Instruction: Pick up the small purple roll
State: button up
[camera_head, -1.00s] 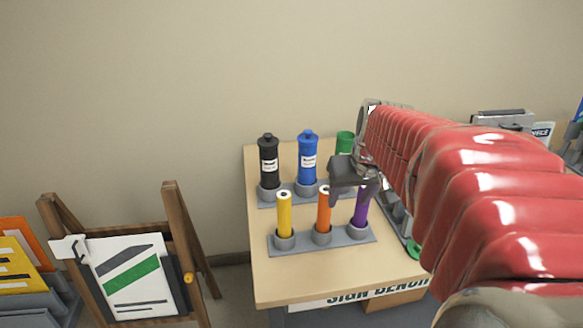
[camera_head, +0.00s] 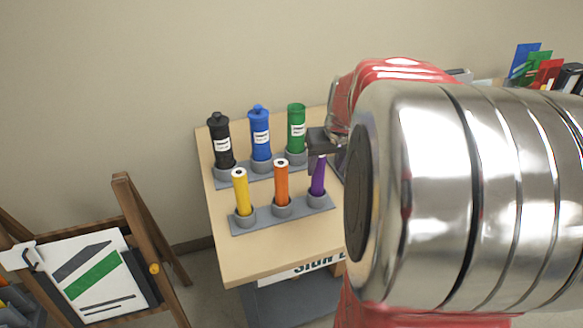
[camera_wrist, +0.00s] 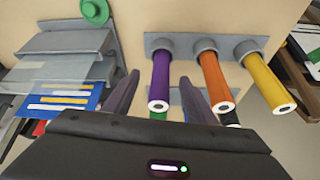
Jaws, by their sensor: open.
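The small purple roll (camera_head: 317,178) stands upright in the right cup of the front grey holder (camera_head: 266,214) on the sign bench. My gripper (camera_head: 322,145) is open and empty, close behind and beside the roll's top in the head view. In the wrist view, the purple roll (camera_wrist: 161,78) appears between the two spread fingers (camera_wrist: 158,82), its white-ended tip towards the camera. I cannot tell whether either finger touches it. My arm hides the bench's right side in the head view.
Orange (camera_head: 282,183) and yellow (camera_head: 241,190) rolls share the front holder. Black (camera_head: 220,140), blue (camera_head: 260,134) and green (camera_head: 296,128) bottles stand in the row behind. A wooden easel (camera_head: 150,225) is at left. The bench front (camera_head: 262,262) is clear.

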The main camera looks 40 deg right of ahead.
aim_at(320, 177)
jog(key=shift+x, duration=2.65)
jog(key=shift+x, duration=2.6)
jog(key=shift+w+a, duration=0.1)
jog(key=shift+w, duration=0.05)
jog(key=shift+c, duration=0.4)
jog(key=c, duration=1.2)
jog(key=shift+r, duration=0.2)
